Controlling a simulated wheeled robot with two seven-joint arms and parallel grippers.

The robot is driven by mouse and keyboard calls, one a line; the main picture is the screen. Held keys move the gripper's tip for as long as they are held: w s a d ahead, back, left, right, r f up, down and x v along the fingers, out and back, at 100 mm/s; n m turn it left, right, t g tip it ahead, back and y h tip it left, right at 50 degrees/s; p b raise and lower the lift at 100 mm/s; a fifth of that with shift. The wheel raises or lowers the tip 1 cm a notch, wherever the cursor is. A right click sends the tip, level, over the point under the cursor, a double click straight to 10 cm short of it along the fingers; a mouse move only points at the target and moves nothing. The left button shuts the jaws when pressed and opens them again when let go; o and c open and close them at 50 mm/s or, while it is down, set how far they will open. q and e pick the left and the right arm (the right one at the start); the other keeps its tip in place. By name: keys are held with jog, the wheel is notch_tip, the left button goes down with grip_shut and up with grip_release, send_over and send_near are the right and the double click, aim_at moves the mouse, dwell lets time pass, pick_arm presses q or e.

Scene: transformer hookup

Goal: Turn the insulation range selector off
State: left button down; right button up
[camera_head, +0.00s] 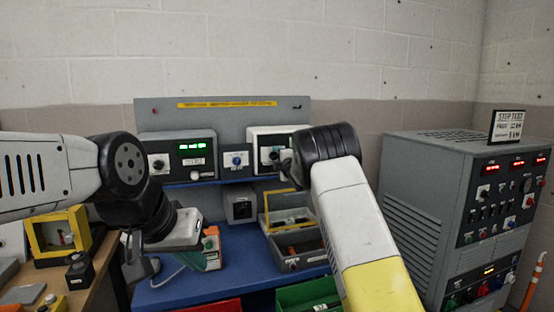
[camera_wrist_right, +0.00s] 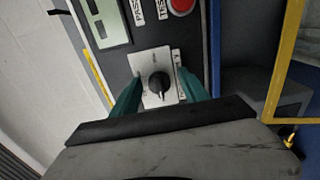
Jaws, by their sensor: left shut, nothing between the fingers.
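The selector (camera_wrist_right: 157,86) is a black pointer knob on a pale square plate, on a dark panel in the right wrist view. My right gripper (camera_wrist_right: 160,92) is open, its two teal fingers on either side of the knob with a gap showing on each side. In the head view my right arm reaches to the pale-fronted unit (camera_head: 256,144) on the back panel, and the arm hides its fingertips and most of that front. My left gripper (camera_head: 182,231) is low over the left side of the blue bench. It is shut, and its fingertips are hard to make out.
A red button (camera_wrist_right: 182,5) and a display (camera_wrist_right: 106,24) sit above the knob. A yellow frame (camera_wrist_right: 284,60) stands to the right. The blue bench (camera_head: 235,262) holds a grey open case (camera_head: 296,262). A large grey cabinet (camera_head: 425,190) stands at right.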

jog(key=v, duration=0.7)
jog(key=shift+s, duration=0.35)
jog(key=shift+d+r, duration=0.1)
jog(key=s+d+r+m+g+h, duration=0.2)
jog(key=s+d+m, duration=0.4)
jog(key=s, duration=0.3)
jog(key=s+d+r+m+g+h, duration=0.2)
jog(key=s+d+m, duration=0.4)
jog(key=s+d, duration=0.15)
jog(key=s+f+m+g, duration=0.2)
jog(key=s+m, duration=0.1)
jog(key=s, duration=0.8)
jog(key=s+a+f+m+g, duration=0.1)
jog(key=s+f+m+g, duration=0.1)
jog(key=s, duration=1)
jog(key=s+a+f+m+g, duration=0.1)
jog(key=s+f+m+g, duration=0.2)
jog(key=s, duration=0.9)
jog(key=shift+s+m+y, duration=0.25)
jog(key=shift+m+y, duration=0.05)
jog(key=shift+m, duration=0.3)
